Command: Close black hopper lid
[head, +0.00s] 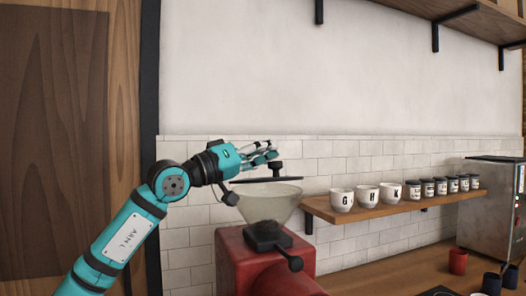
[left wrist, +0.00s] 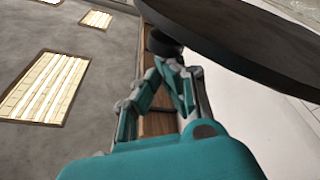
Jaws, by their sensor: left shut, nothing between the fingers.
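The black hopper lid (head: 262,180) shows nearly edge-on in the head view, roughly level, at the top of the pale, translucent hopper (head: 270,203). I cannot tell whether it touches the rim all round. Its black knob (head: 277,167) stands on top. My left gripper (head: 268,156) is shut and empty just above the lid, its fingertips close to the knob. In the left wrist view the lid is the large dark disc (left wrist: 245,30) at upper right, and the shut left fingers (left wrist: 168,68) are close to a dark round part, likely the knob. My right gripper is not in view.
The hopper stands on a red grinder (head: 235,262) with a black handle. To the right, a wooden shelf (head: 400,209) holds white lettered cups (head: 367,195) and several dark jars (head: 440,187). A metal machine (head: 487,210) and small cups (head: 458,261) are at far right.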

